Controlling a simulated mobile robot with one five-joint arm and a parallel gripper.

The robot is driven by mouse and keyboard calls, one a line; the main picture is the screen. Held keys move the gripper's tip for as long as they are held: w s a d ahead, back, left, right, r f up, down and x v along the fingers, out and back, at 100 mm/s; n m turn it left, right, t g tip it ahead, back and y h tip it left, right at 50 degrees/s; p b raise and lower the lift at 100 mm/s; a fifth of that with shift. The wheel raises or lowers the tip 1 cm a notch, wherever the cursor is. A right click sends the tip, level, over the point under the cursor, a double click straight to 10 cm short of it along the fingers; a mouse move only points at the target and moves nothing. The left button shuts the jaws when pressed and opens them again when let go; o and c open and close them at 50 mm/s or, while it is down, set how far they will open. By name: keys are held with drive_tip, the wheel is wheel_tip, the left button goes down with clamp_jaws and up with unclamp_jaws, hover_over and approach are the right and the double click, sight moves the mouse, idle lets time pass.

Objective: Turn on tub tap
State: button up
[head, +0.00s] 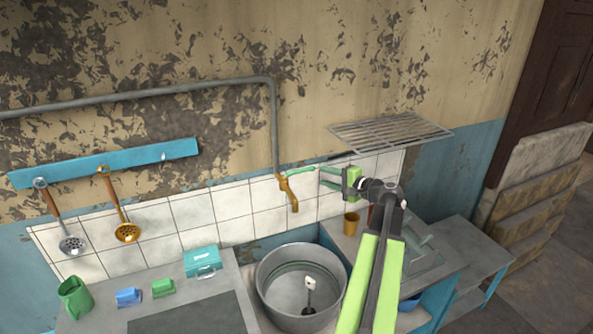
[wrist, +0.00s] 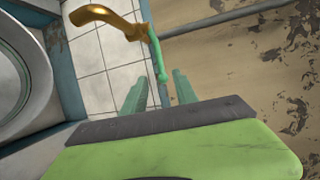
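The brass tap (head: 290,192) sticks out from the tiled wall at the end of a pipe, above the round metal tub (head: 265,284). Its green handle (head: 299,171) points right, toward my gripper (head: 322,177). In the wrist view the tap (wrist: 104,14) is at the top and its green handle (wrist: 154,48) hangs down. My gripper (wrist: 159,80) is open there, its two pale green fingers apart. The handle's end shows between the fingertips; I cannot tell whether it touches either one. The tub (wrist: 35,75) shows at the left.
A wire rack (head: 390,131) juts from the wall above my gripper. A brown cup (head: 351,223) stands on the counter below. Ladles hang from a blue board (head: 105,164) at the left. A teal box (head: 202,262) and a green mug (head: 75,297) stand on the left counter.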

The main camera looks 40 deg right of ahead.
sight(298, 172)
drive_tip(key=w+f+b, duration=0.2)
drive_tip(key=w, duration=1.1)
drive_tip(key=shift+w+a+f, duration=0.15)
drive_tip(key=shift+w+f, duration=0.1)
clamp_jaws()
drive_tip(key=shift+s, duration=0.1)
idle(0.5)
